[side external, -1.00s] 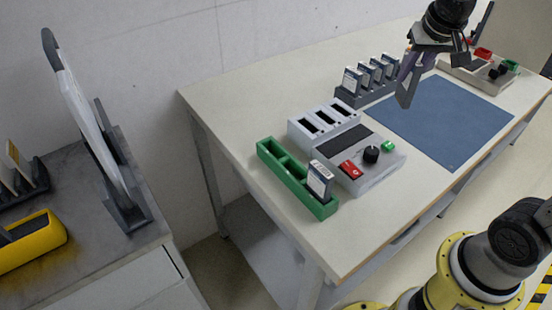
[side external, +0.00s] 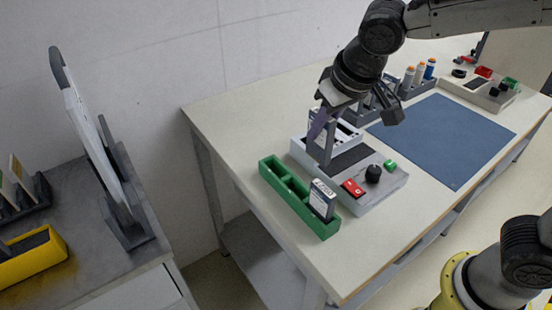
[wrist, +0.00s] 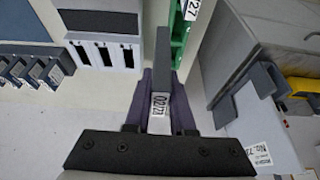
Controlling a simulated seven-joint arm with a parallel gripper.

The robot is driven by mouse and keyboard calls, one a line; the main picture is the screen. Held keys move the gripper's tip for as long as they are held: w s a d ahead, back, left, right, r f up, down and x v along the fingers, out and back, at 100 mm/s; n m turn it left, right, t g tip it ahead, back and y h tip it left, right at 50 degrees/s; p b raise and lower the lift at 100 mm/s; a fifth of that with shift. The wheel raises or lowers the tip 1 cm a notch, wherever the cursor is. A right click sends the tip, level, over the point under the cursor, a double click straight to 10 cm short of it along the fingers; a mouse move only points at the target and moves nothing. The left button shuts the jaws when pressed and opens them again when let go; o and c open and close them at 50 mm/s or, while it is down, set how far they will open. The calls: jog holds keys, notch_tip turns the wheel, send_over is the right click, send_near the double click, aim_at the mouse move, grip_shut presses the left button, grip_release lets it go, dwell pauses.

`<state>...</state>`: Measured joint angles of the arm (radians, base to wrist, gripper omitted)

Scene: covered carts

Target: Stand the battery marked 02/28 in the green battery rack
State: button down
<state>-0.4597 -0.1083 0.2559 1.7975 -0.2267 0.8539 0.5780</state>
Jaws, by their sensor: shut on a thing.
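My gripper (side external: 322,128) is shut on a dark grey battery (side external: 328,152), held above the charger's left part beside the green rack. In the wrist view my gripper (wrist: 160,98) has a purple finger on each side of the battery (wrist: 163,58), whose white label reads like 02/28, the last digit blurred. The green battery rack (side external: 269,177) stands at the table's left end. One battery (side external: 322,200) stands in its near end; the other compartments look empty. The rack (wrist: 180,38) also shows in the wrist view, partly hidden behind the held battery.
The grey charger (side external: 392,181) with a red switch, black knob and green button stands right of the rack. A dark rack of batteries (wrist: 35,72) shows at left in the wrist view. The blue mat (side external: 445,140) is clear. A side cabinet (side external: 95,265) stands across a gap.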

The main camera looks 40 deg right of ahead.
jog(key=shift+w+a+f, duration=0.6)
jog(key=shift+w+f, duration=0.95)
jog(key=shift+f, duration=0.3)
jog(key=shift+w+a+f, duration=0.55)
jog(key=shift+w+f, duration=1.05)
jog(key=shift+f, duration=0.3)
jog(key=shift+w+a+f, duration=0.6)
jog(key=shift+w+f, duration=0.95)
jog(key=shift+f, duration=0.3)
jog(key=c, duration=0.8)
grip_release()
jog(key=shift+f, duration=0.2)
jog(key=shift+o, duration=0.2)
jog(key=v, duration=1.2)
jog(key=shift+r, duration=0.2)
